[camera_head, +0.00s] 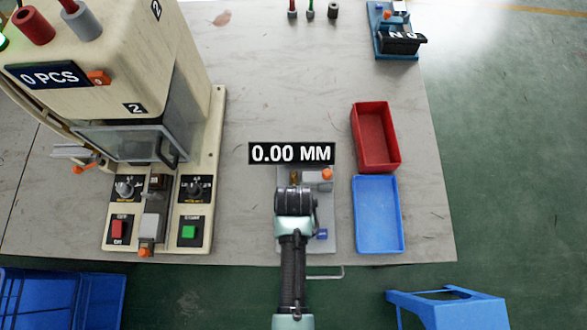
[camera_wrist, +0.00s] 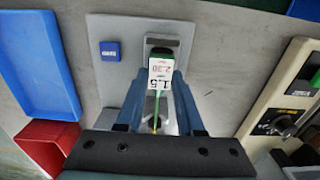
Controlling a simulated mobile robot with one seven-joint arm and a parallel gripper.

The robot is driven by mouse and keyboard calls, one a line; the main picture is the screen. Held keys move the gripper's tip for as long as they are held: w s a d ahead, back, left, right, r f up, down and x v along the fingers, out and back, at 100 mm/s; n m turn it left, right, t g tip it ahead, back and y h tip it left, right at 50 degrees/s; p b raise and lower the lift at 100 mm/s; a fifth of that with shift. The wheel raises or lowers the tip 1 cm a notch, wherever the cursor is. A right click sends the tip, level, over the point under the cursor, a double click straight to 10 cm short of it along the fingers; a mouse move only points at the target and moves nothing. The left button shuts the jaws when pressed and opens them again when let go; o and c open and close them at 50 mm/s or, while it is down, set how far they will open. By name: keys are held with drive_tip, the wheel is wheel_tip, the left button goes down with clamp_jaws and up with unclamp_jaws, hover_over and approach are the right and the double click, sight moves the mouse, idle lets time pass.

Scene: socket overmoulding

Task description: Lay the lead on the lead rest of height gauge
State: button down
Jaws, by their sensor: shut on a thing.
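The height gauge stands at the front of the table in the head view, with a grey base plate (camera_head: 328,210) and a black display (camera_head: 291,153) reading 0.00 MM. My gripper hangs over it and hides its middle. In the wrist view, my gripper (camera_wrist: 158,88) is shut on the lead (camera_wrist: 160,75), a green piece with a black end and a white tag marked 1.5 and 2.30. The lead's black end overlaps a grey bracket (camera_wrist: 172,42) on the gauge plate, which looks like the lead rest. I cannot tell whether they touch. The lead is hidden in the head view.
A red bin (camera_head: 376,137) and a blue bin (camera_head: 379,214) stand right of the gauge. A large beige press (camera_head: 160,130) stands at left. A blue device (camera_head: 395,30) and several small upright pieces (camera_head: 310,10) are at the back. The table behind the gauge is clear.

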drive_tip(key=c, duration=0.5)
unclamp_jaws()
drive_tip(key=shift+f, duration=0.1)
drive_tip(key=shift+c, duration=0.2)
wheel_tip(320, 180, up, 12)
drive_tip(key=w+r+t, duration=0.8)
drive_tip(key=w+r, duration=0.9)
drive_tip(key=w+r+t, duration=0.3)
drive_tip(key=r, duration=0.5)
drive_tip(key=w+r+t, duration=0.2)
drive_tip(key=r+t, duration=0.1)
drive_tip(key=r, duration=0.6)
wheel_tip(320, 180, up, 16)
drive_tip(key=s+r+t, duration=0.1)
drive_tip(key=t, duration=0.5)
drive_tip(key=s+r+t, duration=0.3)
drive_tip(key=s+r, duration=0.2)
drive_tip(key=r, duration=0.3)
drive_tip(key=s+r+t, duration=0.4)
drive_tip(key=s+r, duration=0.2)
drive_tip(key=r, duration=0.3)
drive_tip(key=shift+s, duration=0.25)
